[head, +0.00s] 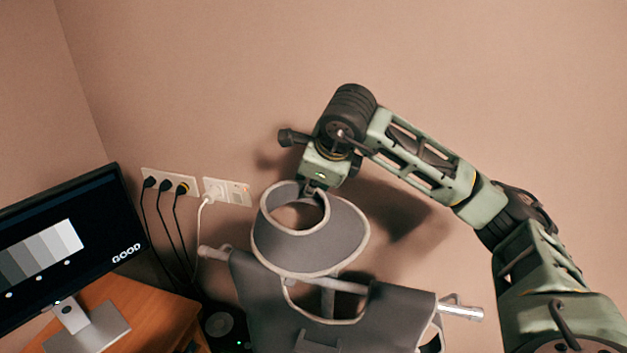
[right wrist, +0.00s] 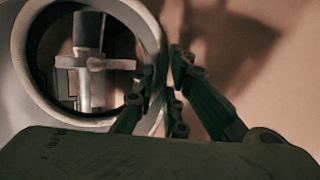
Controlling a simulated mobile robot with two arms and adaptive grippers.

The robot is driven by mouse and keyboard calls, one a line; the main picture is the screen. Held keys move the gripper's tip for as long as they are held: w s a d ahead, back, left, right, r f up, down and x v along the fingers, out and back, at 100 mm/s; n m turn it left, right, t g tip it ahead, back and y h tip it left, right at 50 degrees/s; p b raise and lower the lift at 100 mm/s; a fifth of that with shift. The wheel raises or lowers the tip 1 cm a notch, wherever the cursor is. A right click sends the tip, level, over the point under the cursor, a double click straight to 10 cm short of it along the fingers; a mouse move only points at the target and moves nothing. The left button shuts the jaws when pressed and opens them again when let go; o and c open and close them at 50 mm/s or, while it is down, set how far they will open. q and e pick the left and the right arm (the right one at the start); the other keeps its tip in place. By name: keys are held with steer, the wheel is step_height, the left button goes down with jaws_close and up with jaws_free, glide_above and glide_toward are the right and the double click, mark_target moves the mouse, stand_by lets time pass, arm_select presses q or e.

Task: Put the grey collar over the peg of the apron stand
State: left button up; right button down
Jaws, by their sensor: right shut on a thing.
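The grey collar (head: 335,243) with pale edging hangs in the air above the apron stand in the head view. My right gripper (head: 314,189) is shut on the collar's rim at its upper right. The apron stand has a light crossbar (head: 355,287) with a grey apron (head: 390,318) draped on it. In the right wrist view, the stand's grey peg (right wrist: 88,32) shows through the ring of the collar (right wrist: 150,42), beyond it. In the head view no peg rises through the collar's opening. My left gripper is out of view.
A monitor (head: 70,250) reading "GOOD" stands on a wooden desk (head: 150,312) at the left. Wall sockets (head: 227,191) with plugs and cables are behind, left of the collar. The wall is close behind the stand. The space above the collar's left side is free.

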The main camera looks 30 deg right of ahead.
mark_target(311, 201)
steer(key=shift+f, duration=0.45)
steer(key=shift+w+d+f+b, duration=0.1)
steer(key=shift+d+f+b, duration=0.05)
steer(key=shift+f+b, duration=0.55)
steer(key=shift+w+d+f+b, duration=0.15)
steer(key=shift+f+b, duration=0.2)
steer(key=shift+f, duration=0.55)
steer(key=shift+s+a+f, duration=0.1)
steer(key=shift+f, duration=0.15)
arm_select(q)
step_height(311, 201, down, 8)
steer(key=b, duration=0.6)
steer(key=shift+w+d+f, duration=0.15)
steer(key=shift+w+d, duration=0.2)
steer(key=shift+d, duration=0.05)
arm_select(e)
step_height(311, 201, down, 7)
steer(key=c, duration=1.7)
jaws_free()
steer(key=shift+f, duration=0.1)
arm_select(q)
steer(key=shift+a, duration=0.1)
